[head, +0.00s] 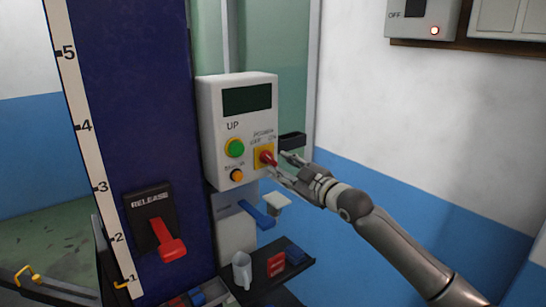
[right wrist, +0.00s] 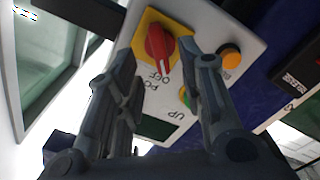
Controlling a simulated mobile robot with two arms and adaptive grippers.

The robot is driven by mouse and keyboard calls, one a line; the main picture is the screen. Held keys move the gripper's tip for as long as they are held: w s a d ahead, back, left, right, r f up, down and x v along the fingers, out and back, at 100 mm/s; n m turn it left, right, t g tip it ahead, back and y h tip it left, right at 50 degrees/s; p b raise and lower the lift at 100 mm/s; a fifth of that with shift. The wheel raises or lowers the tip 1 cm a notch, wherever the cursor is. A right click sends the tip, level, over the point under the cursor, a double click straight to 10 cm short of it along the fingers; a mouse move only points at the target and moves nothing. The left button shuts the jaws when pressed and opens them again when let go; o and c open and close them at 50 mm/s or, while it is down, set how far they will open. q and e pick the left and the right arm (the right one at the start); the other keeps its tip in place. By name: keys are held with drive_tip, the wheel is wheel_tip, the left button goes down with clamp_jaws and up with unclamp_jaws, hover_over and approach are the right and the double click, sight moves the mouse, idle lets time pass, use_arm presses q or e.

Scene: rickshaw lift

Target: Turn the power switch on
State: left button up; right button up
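The power switch is a red rotary knob (head: 267,157) on a yellow square plate, on the right side of a white control box (head: 213,120). In the right wrist view the red knob (right wrist: 158,45) has a pale mark at its end close to the OFF lettering. The ON lettering is hard to make out. My right gripper (head: 281,165) reaches in from the right. Its two fingers (right wrist: 161,60) are apart, one on each side of the knob in the wrist picture, with no clear contact. My left gripper is not in view.
The box also has a green UP button (head: 234,148), an orange button (head: 236,175) and a dark screen (head: 246,99). A red RELEASE lever (head: 170,243) is on the blue column at left.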

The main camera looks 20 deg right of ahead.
sight(272, 161)
drive_tip(key=shift+p+x, duration=0.75)
drive_tip(key=shift+x, duration=1.95)
clamp_jaws()
